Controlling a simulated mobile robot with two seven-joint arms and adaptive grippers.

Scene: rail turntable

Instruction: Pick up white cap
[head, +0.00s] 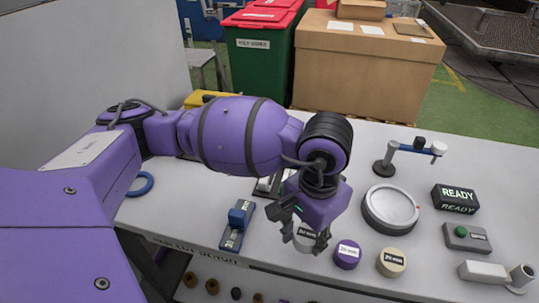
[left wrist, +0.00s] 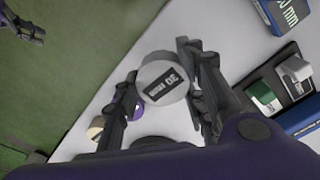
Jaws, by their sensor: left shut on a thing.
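The white cap (left wrist: 165,82) has a dark label reading "30 mm" and sits between the fingers of my left gripper (left wrist: 160,88) in the left wrist view. In the head view the cap (head: 305,239) shows partly behind the fingers of my left gripper (head: 306,240), near the front edge of the bench. The gripper is shut on it. I cannot tell whether the cap is clear of the bench. A dark jointed part that looks like my right gripper (left wrist: 26,28) shows at the top left of the left wrist view, too small to read its jaws.
A purple cap (head: 347,254) and a beige cap (head: 391,262) stand just right of the gripper. A round turntable (head: 390,208) is behind them. A blue device (head: 237,224) is to the left. A READY display (head: 456,197) and a green-button box (head: 466,237) stand right.

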